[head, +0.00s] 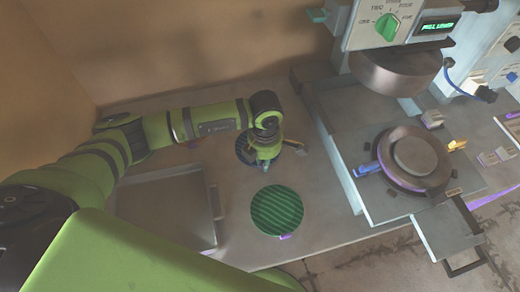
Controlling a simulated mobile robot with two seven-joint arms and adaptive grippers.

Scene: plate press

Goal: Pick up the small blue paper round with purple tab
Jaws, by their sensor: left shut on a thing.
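The small dark blue round (242,149) is at the back middle of the grey worktop, mostly covered by my left gripper. Only its left part shows, with a striped face. My left gripper (264,166) points down over the round's right front side and is shut on it. Its fingertips are small here, and any purple tab on this round is hidden. I cannot tell whether the round touches the worktop. My right gripper is not in view.
A larger green striped round (277,208) with a purple tab lies in front. A grey square tray (168,208) is at left, under my arm. The press's lower plate (412,160) and upper head (396,72) stand at right. Bare worktop lies between.

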